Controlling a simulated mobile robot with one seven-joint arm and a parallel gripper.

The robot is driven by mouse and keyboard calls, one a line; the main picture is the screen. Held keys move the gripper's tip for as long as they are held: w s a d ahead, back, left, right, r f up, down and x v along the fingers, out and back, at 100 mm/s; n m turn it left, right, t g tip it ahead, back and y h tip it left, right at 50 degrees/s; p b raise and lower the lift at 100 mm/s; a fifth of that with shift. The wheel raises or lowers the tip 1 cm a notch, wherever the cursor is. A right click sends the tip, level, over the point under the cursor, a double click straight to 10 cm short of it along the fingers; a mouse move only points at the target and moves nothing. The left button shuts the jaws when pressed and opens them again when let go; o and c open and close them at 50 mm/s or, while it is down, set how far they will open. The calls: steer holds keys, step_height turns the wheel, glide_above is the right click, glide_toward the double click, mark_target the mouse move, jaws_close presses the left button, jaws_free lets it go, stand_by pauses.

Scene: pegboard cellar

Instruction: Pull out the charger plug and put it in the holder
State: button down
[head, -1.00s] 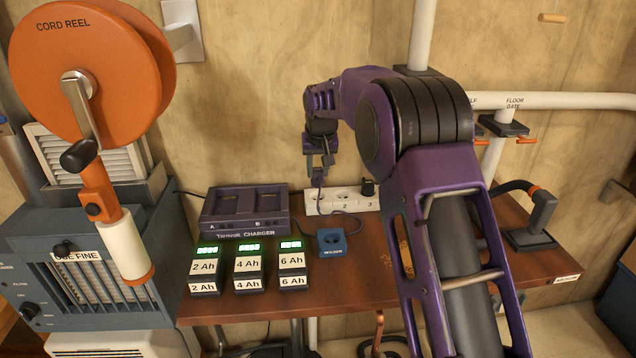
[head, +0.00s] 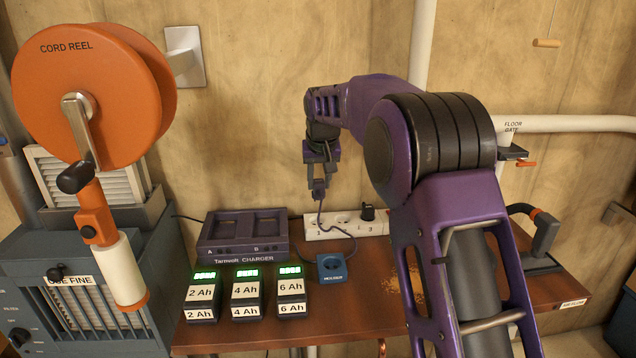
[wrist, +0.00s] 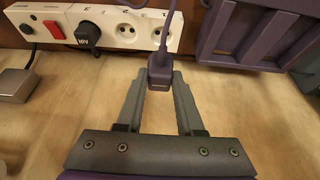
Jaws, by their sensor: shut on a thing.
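The purple charger plug (wrist: 160,72) is between my gripper's fingertips in the wrist view, with its cord running off the top of that picture. My gripper (head: 319,190) is shut on the plug and holds it above the left end of the white power strip (head: 330,228). The plug looks clear of the strip, and the left socket shows empty. The cord (head: 345,232) hangs from the plug and loops over the strip. The blue holder (head: 331,267), a small square block with a round recess, sits on the bench in front of the strip.
The purple charger (head: 245,238) stands left of the holder. Several labelled batteries (head: 246,291) stand in front of it. A black plug (head: 367,213) sits in the strip. My arm covers the bench to the right. The cord reel (head: 85,85) is at far left.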

steer(key=s+d+f+b, duration=0.1)
steer(key=s+b, duration=0.1)
steer(key=s, duration=0.5)
steer(key=s+d+f+b, duration=0.2)
steer(key=s+b, duration=0.1)
steer(key=s, duration=0.4)
steer(key=shift+d, duration=0.3)
stand_by(0.6)
steer(key=shift+f+b, duration=0.1)
steer(key=shift+b, duration=0.2)
steer(key=shift+f, duration=1.35)
steer(key=shift+f, duration=1.9)
stand_by(2.2)
